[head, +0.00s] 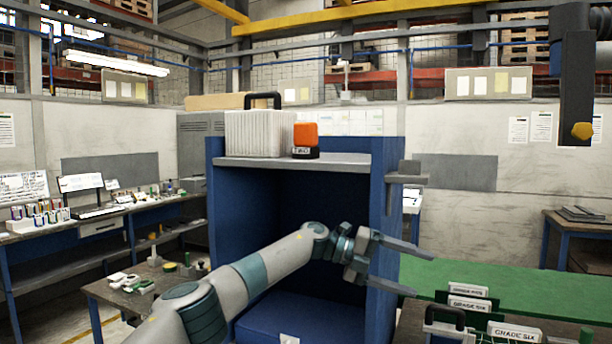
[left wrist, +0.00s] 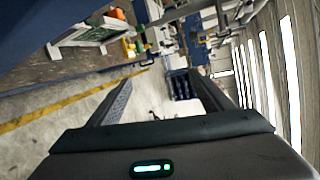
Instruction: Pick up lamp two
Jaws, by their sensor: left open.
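Lamp two (head: 305,138) is an orange lamp on a black base with a label that seems to read TWO. It stands upright on the grey top shelf (head: 345,160) of a blue cabinet, just right of a white ribbed case. My left gripper (head: 422,273) is open and empty, in front of the cabinet's right side. It is below and to the right of the lamp, well apart from it. In the left wrist view the spread fingers (left wrist: 160,76) have nothing between them, and I cannot make out the lamp there. My right gripper is not in view.
The white case (head: 260,134) with a black handle stands close to the lamp's left. A grey bracket (head: 406,179) sticks out by the cabinet's right edge. A green table (head: 520,287) with grade signs is at the right. A dark arm (head: 577,90) hangs at upper right.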

